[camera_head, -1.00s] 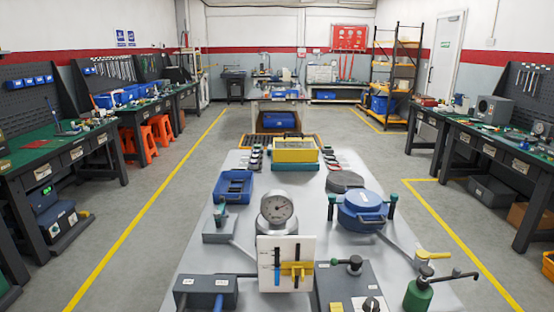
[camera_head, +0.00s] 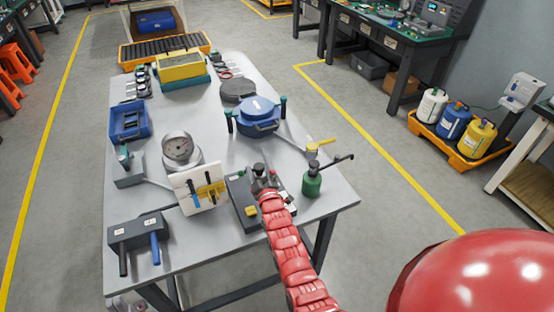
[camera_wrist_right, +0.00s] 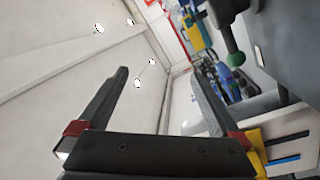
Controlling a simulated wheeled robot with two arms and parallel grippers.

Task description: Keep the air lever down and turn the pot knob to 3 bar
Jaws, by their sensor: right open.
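The blue lidded pot (camera_head: 257,114) stands on the table with dark green clamp handles at its sides. A yellow lever (camera_head: 320,144) sits at the end of a pipe to its right. My right gripper (camera_head: 264,178), at the end of a red-sleeved arm, is over the dark control box (camera_head: 240,192) near a black-topped fitting. It also shows in the right wrist view (camera_wrist_right: 158,85), open, with nothing seen between its fingers. The arm hides part of the box and any knob on its front.
A white card (camera_head: 184,182) with blue, yellow and black parts stands close left of the box. A green bottle (camera_head: 312,184) with a black lever stands right. A two-handled grey box (camera_head: 138,231) is front left. A large red rounded part fills the lower right.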

